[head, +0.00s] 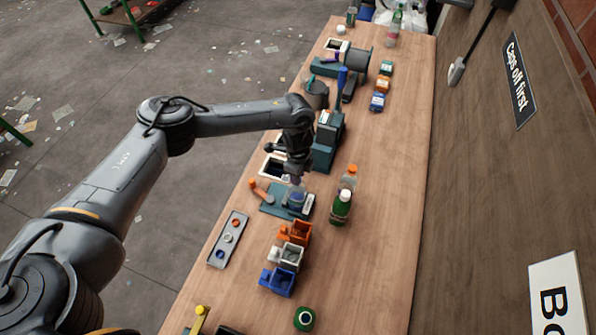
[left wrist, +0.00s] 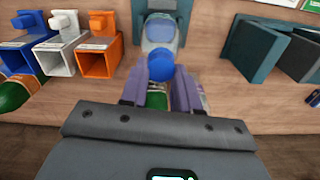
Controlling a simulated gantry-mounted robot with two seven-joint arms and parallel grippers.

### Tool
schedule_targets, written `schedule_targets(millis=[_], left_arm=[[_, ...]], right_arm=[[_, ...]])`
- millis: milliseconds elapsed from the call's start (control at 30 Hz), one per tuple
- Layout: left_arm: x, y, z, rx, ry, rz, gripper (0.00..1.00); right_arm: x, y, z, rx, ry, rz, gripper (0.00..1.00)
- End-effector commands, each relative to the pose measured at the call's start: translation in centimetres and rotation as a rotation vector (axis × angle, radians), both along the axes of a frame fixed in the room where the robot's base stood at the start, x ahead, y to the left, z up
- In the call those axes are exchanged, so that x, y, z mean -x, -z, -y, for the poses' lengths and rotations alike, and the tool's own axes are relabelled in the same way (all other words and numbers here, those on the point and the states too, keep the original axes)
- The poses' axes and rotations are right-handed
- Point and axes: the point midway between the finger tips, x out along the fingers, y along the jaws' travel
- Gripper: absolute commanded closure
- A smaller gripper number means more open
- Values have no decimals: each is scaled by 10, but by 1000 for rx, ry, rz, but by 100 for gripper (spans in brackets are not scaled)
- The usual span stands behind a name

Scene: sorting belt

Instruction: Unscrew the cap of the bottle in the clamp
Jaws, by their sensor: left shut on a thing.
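A clear bottle (head: 296,197) with a blue cap (left wrist: 160,66) stands in the teal clamp (head: 272,206), which has an orange handle (head: 262,193). The bottle also shows in the left wrist view (left wrist: 160,30), with the clamp (left wrist: 181,10) around it. My left gripper (head: 297,177) is above the bottle. In the left wrist view its purple fingers (left wrist: 159,88) are at the blue cap, shut on it. The fingers hide part of the cap's sides. My right gripper is in neither view.
A green bottle (head: 340,208) and an orange-capped bottle (head: 348,178) stand right of the clamp. Orange (head: 301,232), white (head: 291,256) and blue (head: 282,282) bins stand nearer. A grey tray (head: 239,222) holds caps at the left edge. The table's right side is largely clear.

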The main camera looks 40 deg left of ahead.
Motion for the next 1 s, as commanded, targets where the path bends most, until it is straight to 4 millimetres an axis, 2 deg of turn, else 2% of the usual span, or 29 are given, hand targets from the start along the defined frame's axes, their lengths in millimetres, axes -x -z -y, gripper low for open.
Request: schedule_targets(millis=[233, 767, 1000], left_arm=[[1, -1, 0, -1, -122, -3, 99], [1, 1, 0, -1, -172, -2, 99], [1, -2, -1, -2, -238, -3, 99]], right_arm=[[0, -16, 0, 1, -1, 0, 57], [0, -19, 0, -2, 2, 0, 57], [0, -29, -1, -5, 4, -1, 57]])
